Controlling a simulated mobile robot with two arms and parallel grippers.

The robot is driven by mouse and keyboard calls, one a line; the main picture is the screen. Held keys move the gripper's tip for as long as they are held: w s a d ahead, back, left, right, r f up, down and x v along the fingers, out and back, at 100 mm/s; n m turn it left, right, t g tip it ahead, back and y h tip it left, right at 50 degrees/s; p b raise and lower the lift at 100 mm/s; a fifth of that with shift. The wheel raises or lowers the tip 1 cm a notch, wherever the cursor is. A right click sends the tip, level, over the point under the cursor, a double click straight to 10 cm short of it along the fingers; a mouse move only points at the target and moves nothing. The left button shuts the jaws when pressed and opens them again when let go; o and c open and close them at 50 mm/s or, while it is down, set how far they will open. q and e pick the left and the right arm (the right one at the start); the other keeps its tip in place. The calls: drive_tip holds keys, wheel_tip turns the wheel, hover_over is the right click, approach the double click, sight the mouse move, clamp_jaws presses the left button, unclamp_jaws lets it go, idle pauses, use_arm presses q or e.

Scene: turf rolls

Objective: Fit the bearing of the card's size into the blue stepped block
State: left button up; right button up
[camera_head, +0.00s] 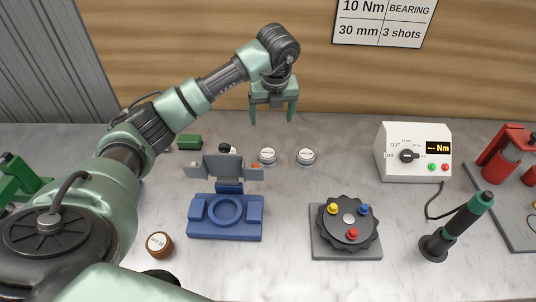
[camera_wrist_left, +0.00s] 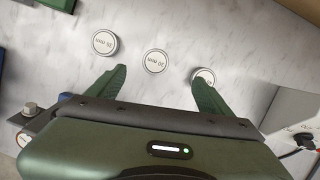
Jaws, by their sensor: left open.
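The wall card (camera_head: 382,22) reads 10 Nm, BEARING, 30 mm, 3 shots. The blue stepped block (camera_head: 225,231) lies on the bench with an empty-looking round recess. Two pale labelled discs, a left one (camera_head: 267,155) and a right one (camera_head: 306,156), lie behind it to the right. The left wrist view shows three such discs: one at left (camera_wrist_left: 104,42), one in the middle (camera_wrist_left: 155,61), one partly hidden by a finger (camera_wrist_left: 203,74). Their labels are upside down and hard to read. My left gripper (camera_head: 272,115) is open and empty above the bench, behind the discs.
A grey clamp stand (camera_head: 223,167) rises behind the block. A brown-rimmed disc (camera_head: 159,244) lies at front left. A black dial with coloured knobs (camera_head: 348,222), a torque meter (camera_head: 414,152), a dark green-topped driver (camera_head: 457,225) and a red press (camera_head: 502,160) stand to the right.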

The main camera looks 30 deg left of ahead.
sight(268, 152)
use_arm(q)
drive_tip(key=f+b, duration=0.7)
drive_tip(key=f, duration=0.1)
drive_tip(key=shift+s+d+b, duration=0.1)
drive_tip(key=shift+s+b, duration=0.1)
drive_tip(key=shift+b, duration=0.15)
drive_tip(key=shift+f+b, duration=0.35)
drive_tip(key=shift+f, duration=0.55)
drive_tip(key=p+x, duration=0.1)
drive_tip(key=x, duration=0.1)
drive_tip(key=a+p+x, duration=0.1)
drive_tip(key=x, duration=0.2)
drive_tip(key=shift+w+f+p, duration=0.1)
drive_tip(key=shift+w+p, duration=0.05)
drive_tip(key=shift+p, duration=0.25)
drive_tip(key=shift+w+a+f, duration=0.15)
drive_tip(key=shift+f, duration=0.4)
drive_tip(key=c, duration=0.4)
clamp_jaws()
use_arm(e)
wheel_tip(268, 152, down, 6)
drive_tip(key=shift+s+d, duration=0.35)
drive_tip(key=shift+d, duration=0.1)
